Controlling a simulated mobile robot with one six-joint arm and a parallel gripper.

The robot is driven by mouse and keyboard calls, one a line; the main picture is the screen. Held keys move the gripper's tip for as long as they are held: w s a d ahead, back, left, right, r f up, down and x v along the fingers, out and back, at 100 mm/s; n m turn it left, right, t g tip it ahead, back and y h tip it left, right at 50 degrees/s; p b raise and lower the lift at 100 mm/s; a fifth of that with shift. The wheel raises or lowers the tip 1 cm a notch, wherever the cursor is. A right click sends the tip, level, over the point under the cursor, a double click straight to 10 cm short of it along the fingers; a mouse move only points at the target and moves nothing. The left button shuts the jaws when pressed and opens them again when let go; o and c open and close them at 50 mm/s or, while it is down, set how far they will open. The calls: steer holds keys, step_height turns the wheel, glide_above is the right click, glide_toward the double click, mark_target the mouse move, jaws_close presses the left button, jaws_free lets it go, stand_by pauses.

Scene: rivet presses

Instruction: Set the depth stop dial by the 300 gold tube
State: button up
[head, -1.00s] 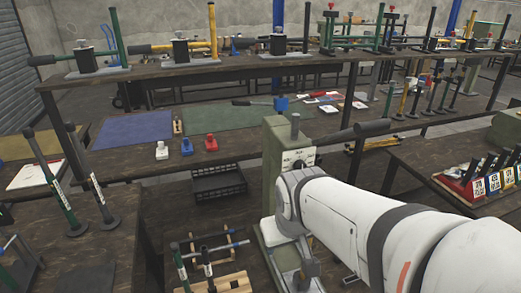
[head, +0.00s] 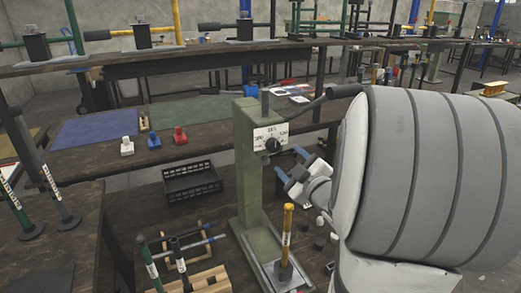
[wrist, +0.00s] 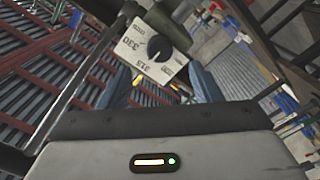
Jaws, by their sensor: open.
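The green press (head: 248,170) stands on the middle table. Its white dial plate (head: 262,136) with a black round knob (head: 273,145) faces right and forward. A gold tube (head: 287,232) stands upright on the press base. My gripper (head: 292,166) has blue fingers, open and apart, just right of and below the dial. In the wrist view the plate (wrist: 136,38) and knob (wrist: 158,47) lie beyond the open fingers (wrist: 160,84), not touching them. I read 330 and 315 on the plate; other marks and the knob's setting are unclear.
The press's long lever (head: 345,91) reaches right, above my gripper. A black crate (head: 192,183) and a wooden rack with tubes (head: 200,278) stand left of the press. White, blue and red small parts (head: 154,142) sit on the table behind.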

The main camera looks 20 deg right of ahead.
mark_target(275, 148)
steer(key=w, duration=0.7)
steer(key=shift+w+a, duration=0.15)
steer(key=shift+w, duration=0.2)
steer(key=shift+c, duration=0.4)
steer(key=c, duration=0.9)
